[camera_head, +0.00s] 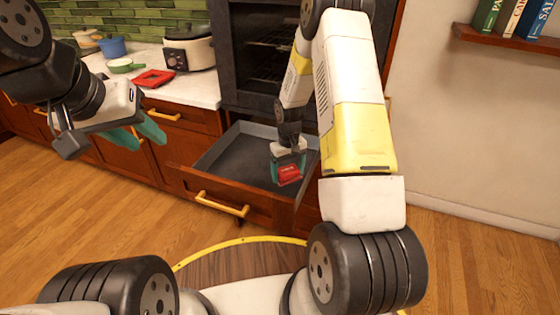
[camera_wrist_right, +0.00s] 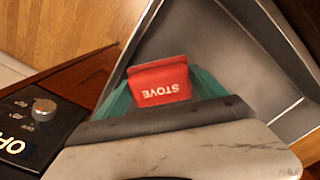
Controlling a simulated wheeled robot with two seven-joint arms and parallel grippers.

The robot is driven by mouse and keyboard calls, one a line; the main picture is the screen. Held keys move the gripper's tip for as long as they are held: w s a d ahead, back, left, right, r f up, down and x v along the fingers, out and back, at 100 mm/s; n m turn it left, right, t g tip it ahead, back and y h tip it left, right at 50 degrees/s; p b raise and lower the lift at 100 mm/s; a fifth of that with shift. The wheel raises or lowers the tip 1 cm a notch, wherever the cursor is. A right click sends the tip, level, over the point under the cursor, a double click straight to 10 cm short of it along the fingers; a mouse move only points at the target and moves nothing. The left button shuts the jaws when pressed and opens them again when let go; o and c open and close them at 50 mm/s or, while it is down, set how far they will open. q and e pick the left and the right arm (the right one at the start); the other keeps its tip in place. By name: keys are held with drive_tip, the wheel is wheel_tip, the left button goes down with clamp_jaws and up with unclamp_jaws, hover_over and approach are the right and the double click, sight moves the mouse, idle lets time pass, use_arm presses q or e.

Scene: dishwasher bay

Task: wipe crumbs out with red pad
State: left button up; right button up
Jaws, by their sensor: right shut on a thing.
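The red pad (camera_head: 289,174), lettered "STOVE", is held in the teal fingers of my right gripper (camera_head: 288,163). It also shows in the right wrist view (camera_wrist_right: 160,82), with the gripper (camera_wrist_right: 165,90) shut on it. The pad is over the right part of the open drawer (camera_head: 232,160), whose grey inside also shows in the wrist view (camera_wrist_right: 235,55). I cannot tell whether the pad touches the drawer floor. No crumbs can be made out. My left gripper (camera_head: 138,133) is empty, its teal fingers apart, in front of the cabinets left of the drawer.
The drawer front with its brass handle (camera_head: 222,204) juts out towards me. A dark oven (camera_head: 265,60) stands above the drawer. The counter holds a slow cooker (camera_head: 190,47), a red item (camera_head: 153,78), a green pan (camera_head: 124,65) and a blue pot (camera_head: 112,47). Bare floor lies at left.

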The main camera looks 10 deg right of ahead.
drive_tip(key=shift+r, duration=1.45)
